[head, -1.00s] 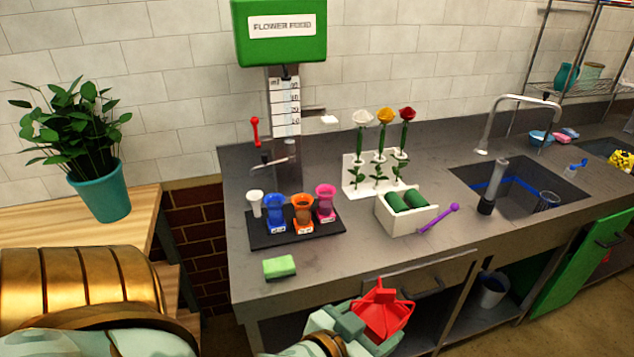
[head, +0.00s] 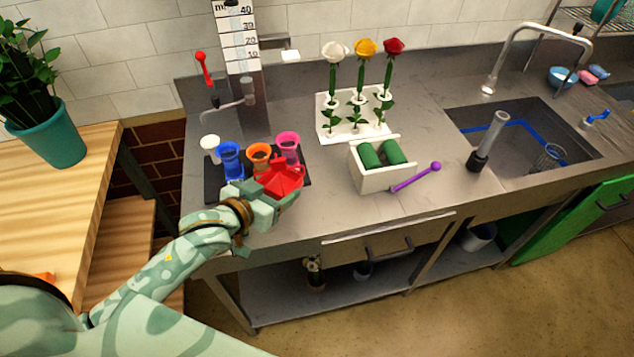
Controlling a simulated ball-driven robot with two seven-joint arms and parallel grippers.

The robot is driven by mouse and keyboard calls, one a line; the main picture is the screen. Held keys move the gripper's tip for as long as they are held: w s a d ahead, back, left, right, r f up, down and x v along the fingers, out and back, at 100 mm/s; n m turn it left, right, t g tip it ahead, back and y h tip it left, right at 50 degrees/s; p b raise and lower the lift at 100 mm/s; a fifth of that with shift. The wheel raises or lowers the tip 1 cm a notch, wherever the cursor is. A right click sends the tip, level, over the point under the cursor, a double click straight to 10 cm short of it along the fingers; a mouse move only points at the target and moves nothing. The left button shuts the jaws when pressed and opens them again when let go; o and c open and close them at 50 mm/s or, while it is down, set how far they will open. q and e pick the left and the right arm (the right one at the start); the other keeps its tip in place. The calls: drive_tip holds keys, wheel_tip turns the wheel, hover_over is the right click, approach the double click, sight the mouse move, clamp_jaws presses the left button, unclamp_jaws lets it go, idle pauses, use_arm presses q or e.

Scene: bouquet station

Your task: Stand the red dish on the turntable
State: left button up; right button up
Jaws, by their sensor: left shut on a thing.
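The red dish (head: 286,180) is held in my left gripper (head: 270,193), whose jaws are shut on it. The dish is over the front part of the steel counter, in front of the orange and pink cups, and covers part of the black mat. I cannot tell whether it touches anything beneath it. No turntable can be made out in the head view. My right gripper is not in view.
On the black mat (head: 212,190) stand a blue cup (head: 230,158), an orange cup (head: 258,157) and a pink cup (head: 287,147). A white box with green rolls (head: 372,180) and a purple stick (head: 414,177) are to the right. A wooden table (head: 55,215) stands left.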

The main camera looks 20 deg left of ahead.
sight(319, 206)
use_arm(q)
drive_tip(key=w+d+f, duration=0.1)
drive_tip(key=w+d+f+b, duration=0.1)
drive_tip(key=w+d, duration=0.1)
drive_tip(key=w+d+f, duration=0.1)
drive_tip(key=w, duration=0.1)
drive_tip(key=shift+w+d+f+b, duration=0.1)
drive_tip(key=shift+w+d+b, duration=0.05)
drive_tip(key=shift+b, duration=0.15)
drive_tip(key=f, duration=0.1)
drive_tip(key=w+d+f+b, duration=0.1)
drive_tip(key=w+d+f, duration=0.1)
drive_tip(key=f, duration=0.1)
drive_tip(key=shift+w+b, duration=0.1)
drive_tip(key=shift+b, duration=0.3)
drive_tip(key=shift+w+d+f, duration=0.2)
drive_tip(key=shift+w+f, duration=0.1)
drive_tip(key=shift+f, duration=0.1)
drive_tip(key=f+b, duration=0.1)
drive_tip(key=f, duration=0.1)
drive_tip(key=f+b, duration=0.1)
drive_tip(key=shift+w+d+f, duration=0.2)
drive_tip(key=shift+f, duration=0.2)
drive_tip(key=shift+r, duration=0.1)
drive_tip(key=o, duration=2)
